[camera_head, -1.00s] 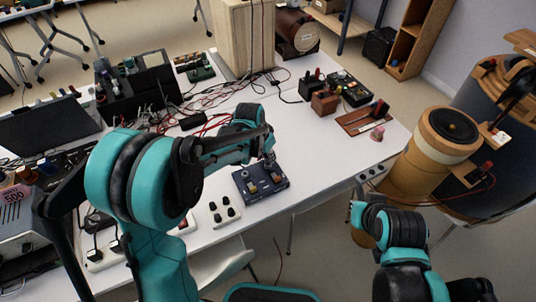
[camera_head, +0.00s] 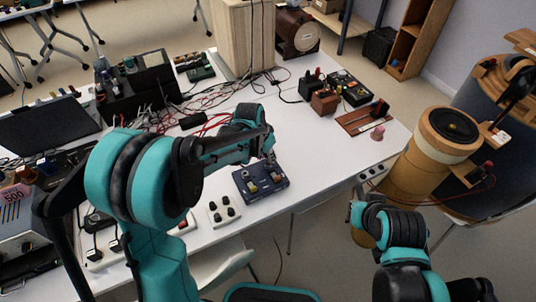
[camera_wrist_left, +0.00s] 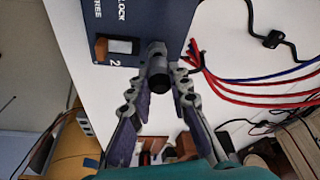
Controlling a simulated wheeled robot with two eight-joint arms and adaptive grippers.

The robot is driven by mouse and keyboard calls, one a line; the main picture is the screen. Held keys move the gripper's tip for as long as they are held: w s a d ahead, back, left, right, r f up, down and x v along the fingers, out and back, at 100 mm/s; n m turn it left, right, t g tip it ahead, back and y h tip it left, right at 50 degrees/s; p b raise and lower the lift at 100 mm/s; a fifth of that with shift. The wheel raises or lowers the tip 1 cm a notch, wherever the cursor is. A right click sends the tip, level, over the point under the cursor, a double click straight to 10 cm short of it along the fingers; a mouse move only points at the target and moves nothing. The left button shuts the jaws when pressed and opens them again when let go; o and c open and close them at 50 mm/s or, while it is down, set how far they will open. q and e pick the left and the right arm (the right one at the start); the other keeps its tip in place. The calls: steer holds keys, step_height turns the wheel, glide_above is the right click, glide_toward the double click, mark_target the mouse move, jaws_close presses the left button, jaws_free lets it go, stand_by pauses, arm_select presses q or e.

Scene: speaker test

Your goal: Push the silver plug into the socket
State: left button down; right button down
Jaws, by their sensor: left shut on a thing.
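A dark blue box (camera_head: 248,196) lies on the white table under my left gripper. Its face also shows in the left wrist view (camera_wrist_left: 88,30), with white lettering reading LOCK and FREE, a 2 and an orange-and-white switch (camera_wrist_left: 115,47). My left gripper (camera_head: 268,158) is shut on the plug, a dark grey to black cylinder (camera_wrist_left: 158,72) in the left wrist view. The plug meets the edge area of the blue face; the socket itself is hidden, so I cannot tell how deep it sits. My right gripper (camera_head: 353,210) is off the table's right front edge, too small to read.
A white block with black sockets (camera_head: 224,210) lies left of the blue box. Red and blue wires (camera_wrist_left: 240,85) run close beside the left gripper. Small wooden and black devices (camera_head: 325,102) stand at the back right. The table right of the box is clear.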

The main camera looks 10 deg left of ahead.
arm_select(q)
steer(key=shift+f+b, duration=0.6)
steer(key=shift+f, duration=0.2)
steer(key=c, duration=1.3)
jaws_free()
steer(key=shift+c, duration=0.2)
steer(key=shift+r, duration=0.1)
steer(key=shift+r+p, duration=2.9)
steer(key=shift+r, duration=0.8)
